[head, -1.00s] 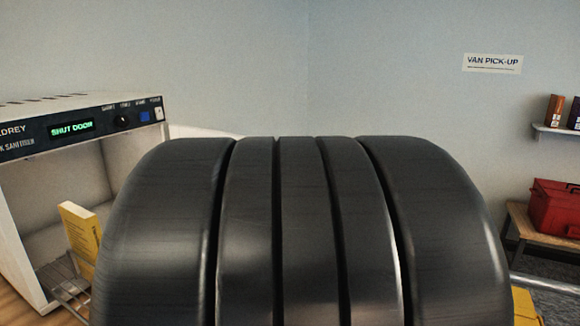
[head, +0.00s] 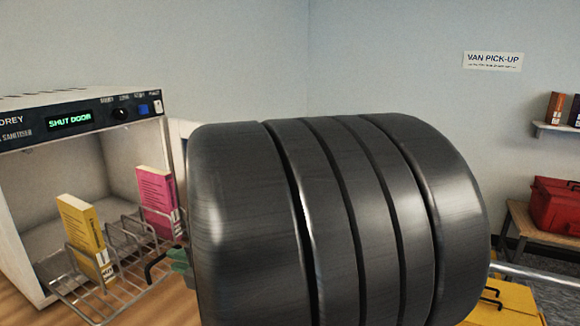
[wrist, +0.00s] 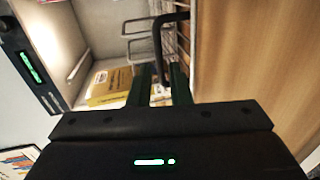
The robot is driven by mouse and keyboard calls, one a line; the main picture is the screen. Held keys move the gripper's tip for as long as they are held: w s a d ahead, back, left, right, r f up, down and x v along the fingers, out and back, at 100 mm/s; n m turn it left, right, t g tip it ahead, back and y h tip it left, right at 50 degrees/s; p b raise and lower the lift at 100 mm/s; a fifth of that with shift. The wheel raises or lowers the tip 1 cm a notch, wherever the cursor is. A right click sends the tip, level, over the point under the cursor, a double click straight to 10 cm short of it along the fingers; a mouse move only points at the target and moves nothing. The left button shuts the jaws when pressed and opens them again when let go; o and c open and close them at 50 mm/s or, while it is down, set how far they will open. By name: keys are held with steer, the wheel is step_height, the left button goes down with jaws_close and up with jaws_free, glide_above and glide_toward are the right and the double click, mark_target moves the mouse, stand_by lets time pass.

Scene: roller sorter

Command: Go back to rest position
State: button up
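My gripper is open at the sanitiser's rack. In the wrist view its two dark green fingers (wrist: 162,82) stand apart with a gap between them. The rack's black handle (wrist: 158,40) reaches down to that gap; I cannot tell whether the fingers touch it. In the head view, a green finger part (head: 180,264) shows just right of the black handle (head: 152,272), and my own dark arm hides the rest. The wire rack (head: 120,270) sticks out of the open sanitiser (head: 25,225) and holds a yellow book (head: 80,225) and a pink book (head: 155,190), both upright.
The sanitiser's display (head: 70,121) reads "SHUT DOOR". A red box (head: 555,205) sits on a wooden bench (head: 520,218) at the right. A yellow case (head: 505,303) lies at the lower right. A wall shelf (head: 555,130) holds books.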

mark_target(161, 257)
steer(key=b+x, duration=0.1)
steer(key=x, duration=0.7)
steer(key=shift+a+b, duration=0.15)
steer(key=shift+b, duration=0.15)
steer(key=shift+x, duration=0.8)
steer(key=shift+r, duration=0.35)
